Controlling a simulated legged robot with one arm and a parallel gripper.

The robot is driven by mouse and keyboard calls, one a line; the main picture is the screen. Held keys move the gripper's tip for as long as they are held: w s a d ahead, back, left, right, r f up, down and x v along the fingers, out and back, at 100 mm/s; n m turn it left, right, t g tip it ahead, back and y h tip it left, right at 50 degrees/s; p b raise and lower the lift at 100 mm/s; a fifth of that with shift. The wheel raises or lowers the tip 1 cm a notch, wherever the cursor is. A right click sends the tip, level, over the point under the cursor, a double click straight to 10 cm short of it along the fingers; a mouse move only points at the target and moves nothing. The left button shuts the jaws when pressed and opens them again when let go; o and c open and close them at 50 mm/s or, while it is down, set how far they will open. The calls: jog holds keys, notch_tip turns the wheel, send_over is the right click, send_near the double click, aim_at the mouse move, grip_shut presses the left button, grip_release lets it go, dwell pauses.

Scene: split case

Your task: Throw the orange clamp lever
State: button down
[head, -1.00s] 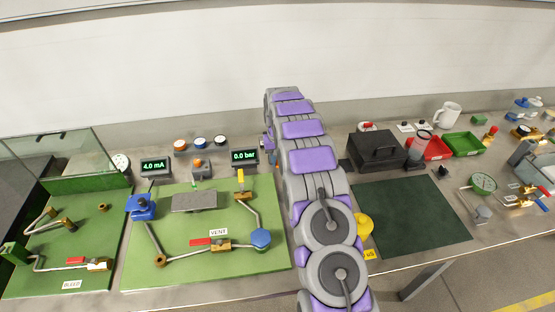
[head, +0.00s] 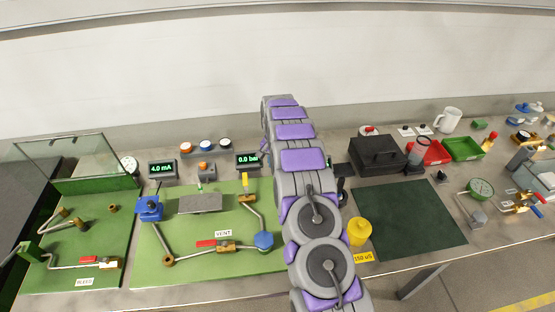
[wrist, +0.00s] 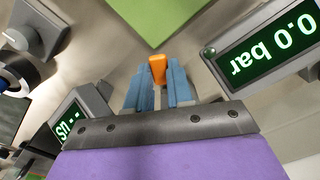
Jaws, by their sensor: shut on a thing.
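The orange clamp lever (wrist: 157,66) shows in the wrist view between the tips of my gripper's blue fingers. My gripper (wrist: 158,80) is shut on it, with a finger on each side. The lever's lower part and its base are hidden by the fingers. In the head view my grey and purple arm hides the lever and the fingertips.
A "0.0 bar" display (head: 248,160) stands close by on the left in the head view; it also shows in the wrist view (wrist: 270,50). A green board (head: 215,265) with pipes lies left. A yellow cylinder (head: 359,232) and dark mat (head: 410,215) lie right of my arm.

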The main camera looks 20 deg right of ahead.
jog(key=m+p, duration=0.1)
jog(key=m, duration=0.1)
jog(key=shift+w+a+m+p, duration=0.35)
jog(key=shift+w+a+m, duration=0.05)
jog(key=m, duration=0.1)
jog(key=w+m+p, duration=0.1)
jog(key=shift+a+r+m, duration=0.1)
jog(key=shift+a+m, duration=0.05)
jog(key=shift+m, duration=0.15)
jog(key=shift+w+m+p, duration=0.45)
jog(key=shift+m+p, duration=0.05)
jog(key=shift+m, duration=0.65)
jog(key=shift+w+m+p, duration=0.45)
jog(key=shift+m, duration=0.7)
jog(key=c, duration=1)
grip_release()
notch_tip(320, 180, up, 17)
jog(key=p, duration=0.1)
